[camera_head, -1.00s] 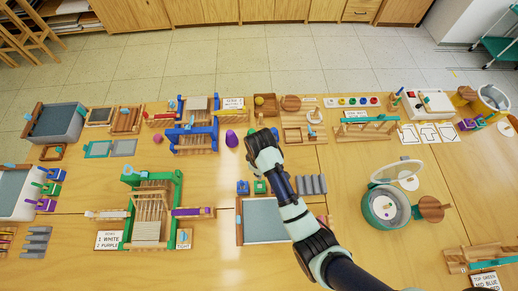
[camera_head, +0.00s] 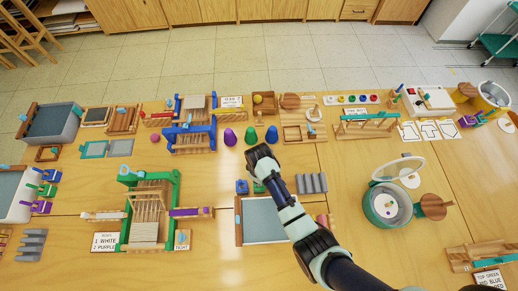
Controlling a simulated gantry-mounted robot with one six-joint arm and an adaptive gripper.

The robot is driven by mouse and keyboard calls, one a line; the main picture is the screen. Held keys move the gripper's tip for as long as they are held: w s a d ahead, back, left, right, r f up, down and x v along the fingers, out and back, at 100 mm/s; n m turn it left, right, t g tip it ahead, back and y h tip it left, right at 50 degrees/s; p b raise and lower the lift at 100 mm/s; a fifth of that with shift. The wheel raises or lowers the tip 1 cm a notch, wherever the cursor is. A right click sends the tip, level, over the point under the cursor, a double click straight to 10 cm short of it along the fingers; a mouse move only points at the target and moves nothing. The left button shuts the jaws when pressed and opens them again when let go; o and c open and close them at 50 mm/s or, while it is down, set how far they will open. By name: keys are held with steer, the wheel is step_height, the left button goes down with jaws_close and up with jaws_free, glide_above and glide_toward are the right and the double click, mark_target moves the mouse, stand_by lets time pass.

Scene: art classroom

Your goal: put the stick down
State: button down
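My gripper (camera_head: 259,154) is over the middle of the wooden table, just in front of a row of cones. Its fingertips are too small and dark to show whether it is open or shut. I cannot make out a stick in or under it; the arm may hide one. A grey ridged rack (camera_head: 312,183) lies just right of my arm. A blue block (camera_head: 242,186) and a partly hidden green block (camera_head: 258,187) stand below my gripper, behind a grey framed tray (camera_head: 258,222).
A blue loom (camera_head: 190,138) and a green loom (camera_head: 148,213) are at left. A teal pot (camera_head: 388,207) stands at right. Bare table lies between rack and pot.

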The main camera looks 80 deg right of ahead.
steer(key=c, duration=1.2)
jaws_free()
step_height(320, 180, up, 12)
steer(key=p, duration=0.2)
steer(key=shift+r, duration=0.1)
steer(key=w+a+r+n+t+h, duration=0.15)
steer(key=w+a+r+t, duration=0.25)
steer(key=w+a+r, duration=0.55)
steer(key=w+a+r+n+t, duration=0.1)
steer(key=w+a+r+t, duration=0.2)
steer(key=a+r, duration=0.6)
steer(key=w+a+r+n+t+y, duration=0.1)
steer(key=w+a+r+t, duration=0.2)
steer(key=a+r, duration=0.7)
steer(key=a+t, duration=0.2)
steer(key=a, duration=0.1)
steer(key=shift+w+t, duration=0.4)
